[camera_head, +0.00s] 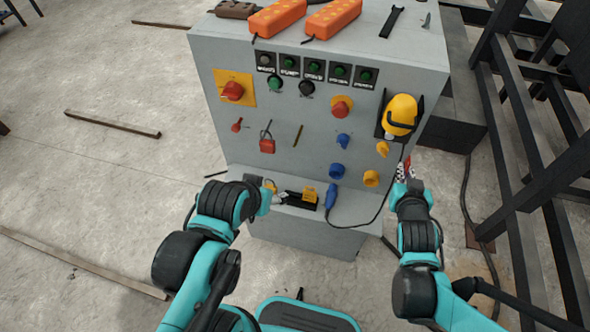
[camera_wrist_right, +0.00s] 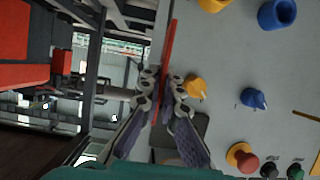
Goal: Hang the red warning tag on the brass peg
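The red warning tag (camera_wrist_right: 170,45) shows in the right wrist view as a thin red strip, almost edge-on, between the fingertips of my right gripper (camera_wrist_right: 160,88). In the head view a bit of red (camera_head: 407,166) shows at my right gripper (camera_head: 402,172), right of the grey cabinet front. The fingers look shut on the tag. The brass peg (camera_head: 299,135) sticks out of the middle of the cabinet front, bare, to the left of the right gripper. It also shows at the right of the wrist view (camera_wrist_right: 306,116). My left gripper (camera_head: 272,190) is low by the ledge; its fingers are unclear.
A yellow helmet (camera_head: 400,113) hangs above the right gripper. Yellow and blue fittings (camera_head: 371,178) stick out between gripper and peg. A red padlock (camera_head: 267,145) hangs left of the peg. A blue plug (camera_head: 331,195) with cable lies on the ledge. Dark steel frames (camera_head: 520,130) stand right.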

